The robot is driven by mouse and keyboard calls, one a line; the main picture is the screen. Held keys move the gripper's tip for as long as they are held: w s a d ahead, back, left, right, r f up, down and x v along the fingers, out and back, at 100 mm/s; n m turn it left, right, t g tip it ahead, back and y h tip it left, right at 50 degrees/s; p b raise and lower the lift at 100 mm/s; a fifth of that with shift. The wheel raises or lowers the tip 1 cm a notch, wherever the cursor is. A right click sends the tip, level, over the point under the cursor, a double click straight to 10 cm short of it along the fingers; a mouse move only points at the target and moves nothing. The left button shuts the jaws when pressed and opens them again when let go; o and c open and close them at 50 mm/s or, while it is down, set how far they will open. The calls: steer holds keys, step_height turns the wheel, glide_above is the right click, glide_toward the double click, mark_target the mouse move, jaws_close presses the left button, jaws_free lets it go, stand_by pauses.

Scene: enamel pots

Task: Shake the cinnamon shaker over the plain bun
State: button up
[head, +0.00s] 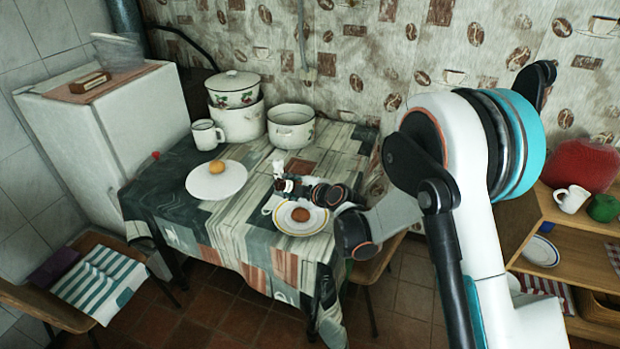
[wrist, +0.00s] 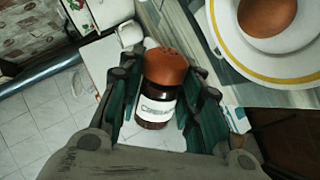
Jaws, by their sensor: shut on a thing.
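My gripper (wrist: 160,105) is shut on the cinnamon shaker, a dark jar with a brown cap (wrist: 165,67) and a white label that I cannot fully read. The shaker sits between both fingers, cap pointing away from the palm. In the head view my gripper (head: 291,187) is over the table, just behind the yellow-rimmed plate (head: 284,224). A brown bun (head: 299,214) lies on that plate; it also shows at the upper right of the wrist view (wrist: 267,14). A paler golden bun (head: 217,167) lies on a white plate (head: 200,187) further left. I cannot tell for certain which bun is plain.
A white mug (head: 207,135), a lidded pot (head: 238,120) and an open pot (head: 291,126) stand at the table's back. A white cabinet (head: 100,125) is left. Wooden shelves (head: 575,245) are right. Bare cloth separates the two plates.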

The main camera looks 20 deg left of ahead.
steer(key=b, duration=0.3)
glide_above(293, 216)
steer(key=shift+f, duration=3.05)
